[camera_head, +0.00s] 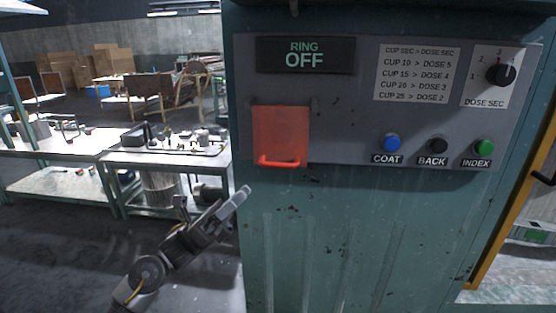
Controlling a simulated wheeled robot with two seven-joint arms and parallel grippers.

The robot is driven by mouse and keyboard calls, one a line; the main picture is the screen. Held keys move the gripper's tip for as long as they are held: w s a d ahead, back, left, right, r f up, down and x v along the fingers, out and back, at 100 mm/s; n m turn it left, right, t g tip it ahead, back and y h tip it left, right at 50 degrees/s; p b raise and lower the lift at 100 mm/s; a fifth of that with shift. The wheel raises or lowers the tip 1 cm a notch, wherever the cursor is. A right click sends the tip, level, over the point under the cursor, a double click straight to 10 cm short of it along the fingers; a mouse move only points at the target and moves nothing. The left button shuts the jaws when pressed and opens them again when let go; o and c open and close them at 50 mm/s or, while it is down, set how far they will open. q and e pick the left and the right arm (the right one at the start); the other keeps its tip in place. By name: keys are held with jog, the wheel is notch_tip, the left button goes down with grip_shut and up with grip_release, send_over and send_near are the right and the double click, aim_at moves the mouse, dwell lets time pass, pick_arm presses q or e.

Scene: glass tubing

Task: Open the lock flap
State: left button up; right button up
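The lock flap (281,130) is an orange-red rectangular plate on the left part of the grey control panel. It hangs flat and looks closed, with a red bar handle (280,163) along its lower edge. Whatever lies behind it is hidden. My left gripper (241,195) is below and to the left of the flap, beside the cabinet's left edge, pointing up and to the right. It appears apart from the flap and handle, and nothing shows in it. Its fingers overlap in this view, so their opening is unclear. My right gripper is not in view.
The panel (365,131) carries a "RING OFF" display (305,55), a dose dial (501,74), and blue (392,142), black (432,144) and green (484,146) buttons. The teal cabinet (390,235) is clear below. Workbenches (170,160) stand behind at left.

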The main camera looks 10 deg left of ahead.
aim_at(277, 165)
pick_arm(q)
jog(key=p+x, duration=0.4)
jog(key=x, duration=0.6)
jog(key=shift+s+d+r, duration=0.1)
jog(key=shift+s, duration=0.05)
jog(key=shift+d+r+p, duration=0.25)
jog(key=shift+d+p, duration=0.15)
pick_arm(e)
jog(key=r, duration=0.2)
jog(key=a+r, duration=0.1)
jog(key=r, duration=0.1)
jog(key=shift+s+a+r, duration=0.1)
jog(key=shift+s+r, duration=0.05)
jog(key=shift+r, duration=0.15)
pick_arm(q)
grip_shut()
